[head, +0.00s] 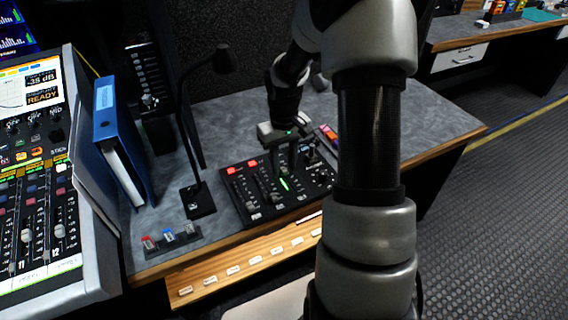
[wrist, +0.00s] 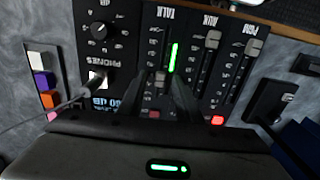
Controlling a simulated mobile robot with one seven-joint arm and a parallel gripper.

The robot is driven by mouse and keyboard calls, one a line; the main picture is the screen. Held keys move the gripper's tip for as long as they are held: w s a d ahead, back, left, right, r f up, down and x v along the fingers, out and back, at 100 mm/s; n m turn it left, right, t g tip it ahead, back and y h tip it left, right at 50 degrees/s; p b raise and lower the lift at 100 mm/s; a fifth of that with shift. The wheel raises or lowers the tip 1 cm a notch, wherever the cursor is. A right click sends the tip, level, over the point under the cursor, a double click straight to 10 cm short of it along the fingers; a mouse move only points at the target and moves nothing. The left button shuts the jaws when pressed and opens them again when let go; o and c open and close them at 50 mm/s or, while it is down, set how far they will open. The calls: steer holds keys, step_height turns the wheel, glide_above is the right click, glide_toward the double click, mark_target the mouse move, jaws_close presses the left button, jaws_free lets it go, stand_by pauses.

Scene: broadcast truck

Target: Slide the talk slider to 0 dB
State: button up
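The control panel (head: 240,201) lies on the grey desk and shows upside down in the wrist view. Its TALK slider (wrist: 160,78) has a small grey knob, with a lit green bar (wrist: 173,57) beside its track. My gripper (wrist: 161,82) points down at the panel, with one finger on each side of the TALK knob. I cannot tell whether the fingers touch the knob. In the head view my gripper (head: 284,150) is over the panel's far part, and the TALK knob is not clear. The AUX knob (wrist: 212,38) and PGM knob (wrist: 254,46) stand beside the TALK track.
A gooseneck lamp or microphone (head: 198,198) stands left of the panel, near a blue binder (head: 118,140). A mixing console (head: 60,200) is at the left. A cable (wrist: 50,115) runs to the panel's phones side. Coloured blocks (wrist: 42,80) lie beside the panel.

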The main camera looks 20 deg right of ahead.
mark_target(284, 169)
steer(key=shift+r, duration=0.1)
step_height(284, 169, up, 17)
steer(key=p, duration=0.4)
steer(key=shift+r, duration=0.15)
